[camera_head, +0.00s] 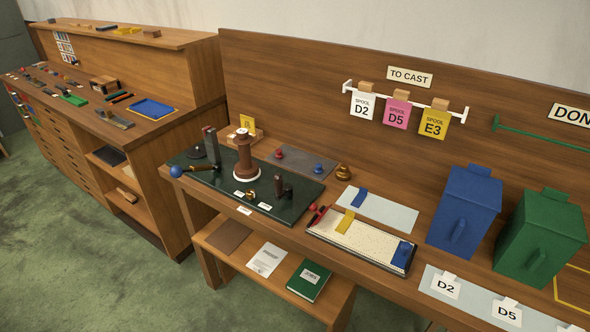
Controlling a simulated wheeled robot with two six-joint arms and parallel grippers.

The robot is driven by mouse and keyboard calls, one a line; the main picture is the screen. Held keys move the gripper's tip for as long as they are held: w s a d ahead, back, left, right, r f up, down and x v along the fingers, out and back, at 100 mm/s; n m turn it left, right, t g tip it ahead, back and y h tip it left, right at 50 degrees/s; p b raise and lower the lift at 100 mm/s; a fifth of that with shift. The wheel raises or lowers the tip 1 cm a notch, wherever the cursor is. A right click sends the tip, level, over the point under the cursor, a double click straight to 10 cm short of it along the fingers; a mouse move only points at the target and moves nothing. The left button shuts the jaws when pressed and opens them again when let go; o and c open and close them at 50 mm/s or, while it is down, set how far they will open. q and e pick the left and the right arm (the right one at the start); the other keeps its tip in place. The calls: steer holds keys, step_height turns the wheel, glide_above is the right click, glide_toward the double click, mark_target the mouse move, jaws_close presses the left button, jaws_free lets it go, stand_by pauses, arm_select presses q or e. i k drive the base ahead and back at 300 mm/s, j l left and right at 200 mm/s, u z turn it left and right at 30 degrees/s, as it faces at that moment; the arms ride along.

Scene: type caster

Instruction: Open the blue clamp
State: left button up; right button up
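No part labelled as a clamp shows. Several small blue parts are in view, and I cannot tell for certain which is the blue clamp. A blue block (403,251) sits at the right end of the long cream tray (375,243). A blue piece (361,197) lies on the pale sheet behind that tray. A blue ball (176,171) tips a lever at the left of the dark machine base. Whether any is open or shut is too small to tell. Neither gripper is in view.
A dark base (222,185) carries a spool-like column (242,160). A yellow piece (345,222) and a red part (318,213) are at the cream tray's left. Blue (465,210) and green (541,237) boxes stand on the right. Spool cards hang on the back wall.

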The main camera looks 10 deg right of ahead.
mark_target(401, 256)
steer(key=z, duration=1.25)
